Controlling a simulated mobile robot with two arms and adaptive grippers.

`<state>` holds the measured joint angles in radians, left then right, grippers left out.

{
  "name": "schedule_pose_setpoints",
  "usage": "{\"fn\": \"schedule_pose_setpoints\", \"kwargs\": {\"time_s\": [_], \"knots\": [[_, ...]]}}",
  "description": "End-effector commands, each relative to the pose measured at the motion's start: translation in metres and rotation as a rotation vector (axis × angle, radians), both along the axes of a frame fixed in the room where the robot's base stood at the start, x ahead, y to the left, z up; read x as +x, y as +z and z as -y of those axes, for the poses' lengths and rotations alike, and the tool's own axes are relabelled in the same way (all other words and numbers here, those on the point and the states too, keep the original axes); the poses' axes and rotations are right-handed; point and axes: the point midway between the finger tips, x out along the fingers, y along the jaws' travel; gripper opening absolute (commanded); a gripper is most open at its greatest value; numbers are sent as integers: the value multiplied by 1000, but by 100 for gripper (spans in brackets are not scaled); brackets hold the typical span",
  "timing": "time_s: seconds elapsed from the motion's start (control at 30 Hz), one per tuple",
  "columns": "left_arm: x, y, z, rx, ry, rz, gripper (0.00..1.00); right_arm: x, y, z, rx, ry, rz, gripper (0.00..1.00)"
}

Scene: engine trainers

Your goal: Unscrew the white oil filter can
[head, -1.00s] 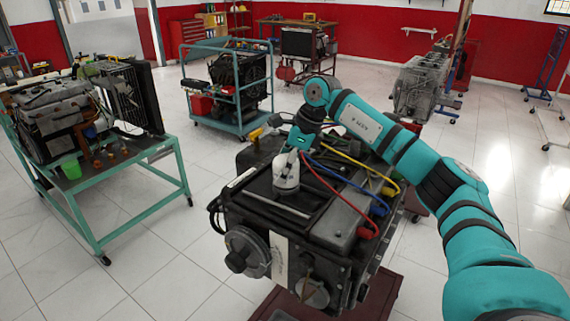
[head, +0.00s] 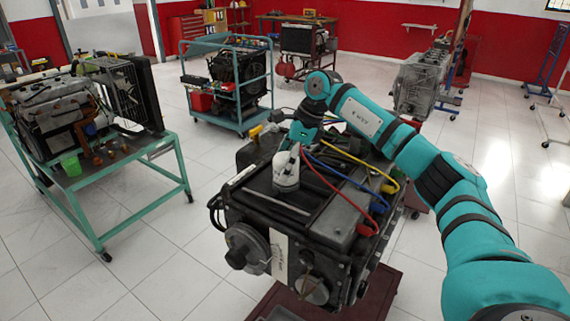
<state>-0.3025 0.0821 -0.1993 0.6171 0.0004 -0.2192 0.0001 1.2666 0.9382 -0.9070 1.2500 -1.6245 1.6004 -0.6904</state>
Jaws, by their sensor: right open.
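The white oil filter can (head: 287,172) stands on the top of the dark engine trainer (head: 320,235) in the middle of the head view. My right arm comes in from the right and bends down over the engine. My right gripper (head: 296,150) is at the upper end of the can, open. The gripper's fingers are small and dark here, and whether they touch the can cannot be told. My left gripper is not in view.
Red, blue and yellow cables (head: 327,184) loop over the engine right of the can. A green-framed stand with another engine (head: 62,118) is at left. A teal cart (head: 240,122) stands behind. White floor lies between them.

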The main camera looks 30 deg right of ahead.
Motion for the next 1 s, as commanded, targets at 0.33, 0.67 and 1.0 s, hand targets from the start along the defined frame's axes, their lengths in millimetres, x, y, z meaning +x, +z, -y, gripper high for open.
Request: {"fn": "schedule_pose_setpoints", "kwargs": {"time_s": [0.33, 0.67, 1.0], "knots": [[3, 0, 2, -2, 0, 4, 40, -15, 65, 22, 1, -3, 6, 86], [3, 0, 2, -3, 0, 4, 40, -25, 103, 35, 0, 0, 1, 86], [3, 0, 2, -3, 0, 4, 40, -26, 106, 36, 0, 0, 1, 86]]}}
